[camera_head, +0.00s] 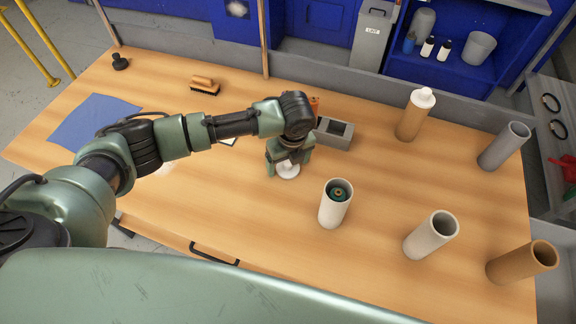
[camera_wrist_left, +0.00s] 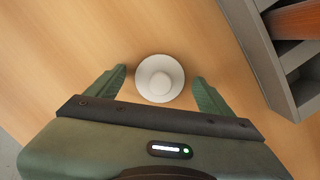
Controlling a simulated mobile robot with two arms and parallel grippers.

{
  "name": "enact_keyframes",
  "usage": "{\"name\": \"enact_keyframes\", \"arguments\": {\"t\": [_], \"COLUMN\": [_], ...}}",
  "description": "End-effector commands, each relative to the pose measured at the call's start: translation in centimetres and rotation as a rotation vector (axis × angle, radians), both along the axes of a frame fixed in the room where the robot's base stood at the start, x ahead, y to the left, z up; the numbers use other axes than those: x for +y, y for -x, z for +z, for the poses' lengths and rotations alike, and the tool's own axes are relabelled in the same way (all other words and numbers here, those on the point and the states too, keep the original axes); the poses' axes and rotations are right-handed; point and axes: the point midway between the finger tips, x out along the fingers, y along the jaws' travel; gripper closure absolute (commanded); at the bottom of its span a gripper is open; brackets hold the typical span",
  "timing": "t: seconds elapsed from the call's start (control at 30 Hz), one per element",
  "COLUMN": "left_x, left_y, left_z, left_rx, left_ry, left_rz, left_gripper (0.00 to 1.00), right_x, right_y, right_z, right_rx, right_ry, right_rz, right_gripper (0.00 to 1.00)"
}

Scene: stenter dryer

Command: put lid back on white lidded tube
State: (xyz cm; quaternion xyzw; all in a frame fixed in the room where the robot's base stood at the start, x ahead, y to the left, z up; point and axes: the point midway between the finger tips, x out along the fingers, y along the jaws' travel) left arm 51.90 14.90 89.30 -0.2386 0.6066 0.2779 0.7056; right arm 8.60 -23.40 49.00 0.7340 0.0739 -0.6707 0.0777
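The white round lid (camera_head: 288,171) with a central knob lies on the wooden table. My left gripper (camera_head: 287,163) points down over it. In the left wrist view the lid (camera_wrist_left: 160,78) shows between the open fingers of my left gripper (camera_wrist_left: 159,76), with a gap on both sides. The white tube (camera_head: 333,211) stands upright and open to the right of the gripper, with a dark green round thing inside. My right gripper is not in view.
A tan tube with a white lid (camera_head: 415,115), a grey tube (camera_head: 503,147), a pale open tube (camera_head: 431,236) and a brown tube (camera_head: 522,263) stand at the right. A grey box (camera_head: 333,133) is close behind the gripper. A brush (camera_head: 205,86) and blue cloth (camera_head: 92,122) lie left.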

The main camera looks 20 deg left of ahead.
Motion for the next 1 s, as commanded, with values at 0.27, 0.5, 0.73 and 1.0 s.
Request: {"name": "enact_keyframes", "arguments": {"t": [0.27,0.5,0.73,1.0], "left_x": [0.0,0.0,0.0,0.0], "left_y": [0.0,0.0,-0.1,-0.2], "left_z": [0.0,0.2,2.4,9.2], "left_rx": [0.000,-0.001,-0.004,-0.008], "left_ry": [0.000,0.001,0.002,0.002], "left_rz": [0.000,0.000,-0.001,-0.001], "left_gripper": [0.79,0.79,0.79,0.79], "right_x": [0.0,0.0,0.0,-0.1], "right_y": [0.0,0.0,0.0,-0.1], "right_z": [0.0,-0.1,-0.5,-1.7], "right_rx": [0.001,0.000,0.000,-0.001], "right_ry": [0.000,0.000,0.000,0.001], "right_rz": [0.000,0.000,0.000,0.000], "right_gripper": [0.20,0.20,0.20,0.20]}}
